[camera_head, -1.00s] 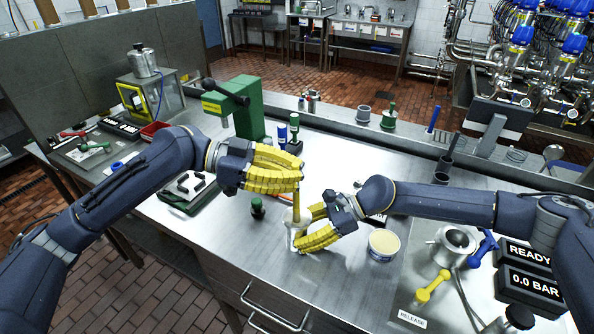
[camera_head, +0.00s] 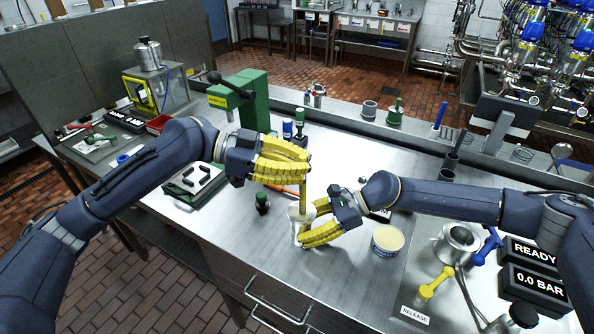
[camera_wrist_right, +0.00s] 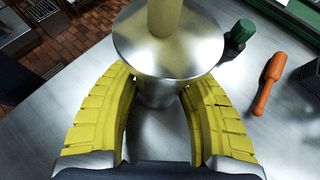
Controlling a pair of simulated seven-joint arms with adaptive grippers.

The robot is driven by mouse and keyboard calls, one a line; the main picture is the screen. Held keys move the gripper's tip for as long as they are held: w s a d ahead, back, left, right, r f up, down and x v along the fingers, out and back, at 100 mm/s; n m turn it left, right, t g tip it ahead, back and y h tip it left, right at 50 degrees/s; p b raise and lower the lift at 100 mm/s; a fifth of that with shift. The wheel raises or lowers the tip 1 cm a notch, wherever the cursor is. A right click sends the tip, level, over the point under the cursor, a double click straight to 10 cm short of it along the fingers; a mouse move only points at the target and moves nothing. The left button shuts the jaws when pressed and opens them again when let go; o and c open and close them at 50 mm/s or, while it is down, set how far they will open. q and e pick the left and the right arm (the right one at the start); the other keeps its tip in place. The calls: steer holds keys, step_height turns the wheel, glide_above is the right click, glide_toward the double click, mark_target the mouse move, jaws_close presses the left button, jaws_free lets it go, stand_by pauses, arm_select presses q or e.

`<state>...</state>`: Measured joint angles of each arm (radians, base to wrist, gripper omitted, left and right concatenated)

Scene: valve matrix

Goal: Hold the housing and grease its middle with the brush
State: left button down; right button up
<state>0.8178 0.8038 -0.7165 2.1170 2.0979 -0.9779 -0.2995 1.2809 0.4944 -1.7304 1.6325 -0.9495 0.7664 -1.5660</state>
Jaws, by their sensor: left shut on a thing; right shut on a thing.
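The housing (camera_head: 298,216) is a pale, shiny metal piece with a wide round flange on top. It stands upright over the bench in my right gripper (camera_head: 309,223). In the right wrist view the housing (camera_wrist_right: 168,55) sits between the two yellow fingers, which are shut on its narrower body below the flange. My left gripper (camera_head: 303,168) is above, its yellow fingers shut on the brush (camera_head: 303,192). The brush points down at the housing's middle. In the right wrist view the brush (camera_wrist_right: 165,18) is a yellowish shaft over the flange; whether its tip touches is unclear.
An open tub (camera_head: 387,241) of pale grease stands right of the housing. A green press (camera_head: 244,100) is behind. Yellow and blue levers (camera_head: 433,285) are on the right. Bench front is clear.

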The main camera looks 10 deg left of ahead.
arm_select(q)
steer(key=shift+w+d+f, duration=0.1)
steer(key=shift+w+d, duration=0.2)
steer(key=shift+w, duration=0.55)
steer(key=shift+w+d, duration=0.3)
steer(key=shift+w, duration=0.5)
step_height(320, 180, up, 6)
stand_by(0.4)
steer(key=shift+r, duration=1.55)
